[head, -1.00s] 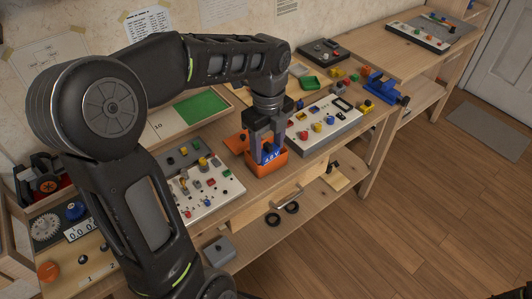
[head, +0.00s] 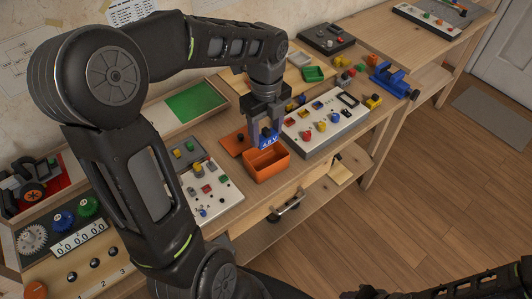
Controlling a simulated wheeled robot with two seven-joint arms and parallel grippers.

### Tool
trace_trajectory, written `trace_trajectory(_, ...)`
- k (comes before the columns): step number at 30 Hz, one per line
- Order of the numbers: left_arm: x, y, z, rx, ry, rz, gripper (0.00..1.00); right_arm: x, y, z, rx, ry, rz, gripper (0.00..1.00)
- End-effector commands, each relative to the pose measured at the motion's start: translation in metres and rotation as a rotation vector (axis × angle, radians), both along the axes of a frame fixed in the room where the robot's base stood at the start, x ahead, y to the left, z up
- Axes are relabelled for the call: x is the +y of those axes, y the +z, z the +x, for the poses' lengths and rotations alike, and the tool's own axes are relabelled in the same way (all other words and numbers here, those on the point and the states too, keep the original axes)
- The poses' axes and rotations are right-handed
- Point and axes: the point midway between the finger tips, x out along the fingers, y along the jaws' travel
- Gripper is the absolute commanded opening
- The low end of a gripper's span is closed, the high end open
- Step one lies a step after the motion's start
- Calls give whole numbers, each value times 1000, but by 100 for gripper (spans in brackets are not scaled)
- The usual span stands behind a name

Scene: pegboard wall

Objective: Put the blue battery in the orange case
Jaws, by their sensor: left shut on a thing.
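The blue battery (head: 268,138), with a white "4.5V" label, is upright between the fingers of my left gripper (head: 265,126), which is shut on it. The orange case (head: 267,170) stands open near the bench's front edge, its lid (head: 235,144) folded back to the left. The battery's lower end shows at the case's back rim. I cannot tell if it is just above or just behind that rim. The case's inside looks empty. Dark parts of my right arm show at the bottom right edge; its fingers cannot be made out.
A white panel with knobs (head: 327,124) stands close to the right of the case. Another switch panel (head: 212,189) is to the left. A blue vise (head: 392,80) stands farther right. A drawer handle (head: 286,206) sticks out below the case.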

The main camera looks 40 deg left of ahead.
Motion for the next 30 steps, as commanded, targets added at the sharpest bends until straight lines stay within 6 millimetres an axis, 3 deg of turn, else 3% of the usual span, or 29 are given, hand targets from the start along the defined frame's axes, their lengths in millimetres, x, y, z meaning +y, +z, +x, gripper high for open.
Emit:
trace_trajectory(6,0,-33,0,2,0,0,10,0,0,0,0,0,0,38)
trace_trajectory(16,0,-36,0,0,0,0,10,0,0,0,0,0,0,38)
trace_trajectory(24,0,-68,-1,3,0,-1,10,0,0,0,0,0,0,38)
trace_trajectory(30,0,-72,0,-1,0,0,10,0,0,0,0,0,0,38)
